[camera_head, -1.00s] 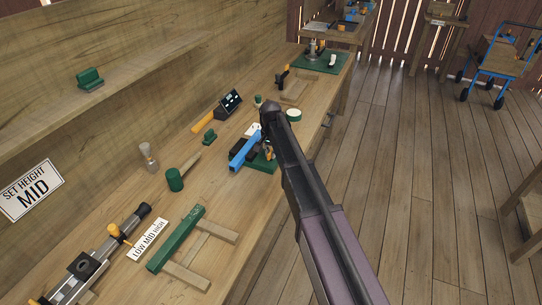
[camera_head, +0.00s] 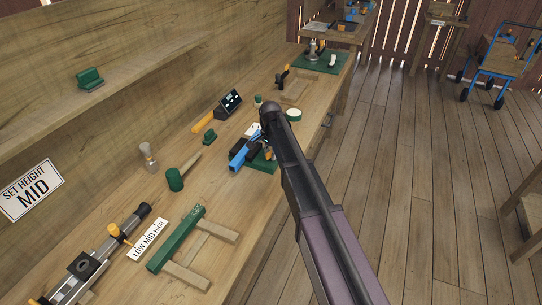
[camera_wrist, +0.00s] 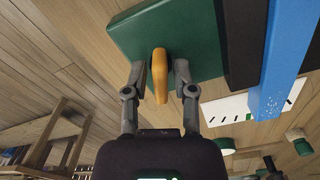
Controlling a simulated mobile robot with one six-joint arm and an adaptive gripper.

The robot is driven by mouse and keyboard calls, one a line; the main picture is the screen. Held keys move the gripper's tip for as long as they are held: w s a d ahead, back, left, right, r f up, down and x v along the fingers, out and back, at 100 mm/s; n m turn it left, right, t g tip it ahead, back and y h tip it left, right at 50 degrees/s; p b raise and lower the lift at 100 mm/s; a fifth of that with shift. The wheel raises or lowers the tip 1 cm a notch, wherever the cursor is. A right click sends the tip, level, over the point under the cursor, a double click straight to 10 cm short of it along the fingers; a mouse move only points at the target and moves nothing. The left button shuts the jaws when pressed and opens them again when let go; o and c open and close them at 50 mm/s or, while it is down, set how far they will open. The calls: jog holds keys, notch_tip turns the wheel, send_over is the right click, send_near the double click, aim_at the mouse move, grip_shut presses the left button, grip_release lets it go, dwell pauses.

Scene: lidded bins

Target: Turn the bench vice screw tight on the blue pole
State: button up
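The blue pole (camera_head: 240,158) lies at the bench vice, against a dark jaw, in the head view. It also shows in the wrist view (camera_wrist: 275,75) beside the black jaw (camera_wrist: 240,45). The vice's green base (camera_head: 264,164) is partly hidden by my arm. In the wrist view, an orange handle (camera_wrist: 160,72) stands in front of a green vice plate (camera_wrist: 200,30). My gripper (camera_wrist: 160,68) has one finger on each side of the handle, with small gaps visible. In the head view the fingers are mostly hidden behind my dark arm.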

aim_at(271, 151)
jog(key=shift+w+r, duration=0.1)
dwell(0.3)
jog(key=shift+r+p, duration=2.4)
jog(key=shift+p, duration=0.1)
jog(key=shift+r+p, duration=1.55)
jog(key=shift+c, duration=0.4)
jog(key=shift+f, duration=0.2)
notch_tip(271, 151, down, 8)
jog(key=b, duration=0.8)
jog(key=shift+r, duration=0.15)
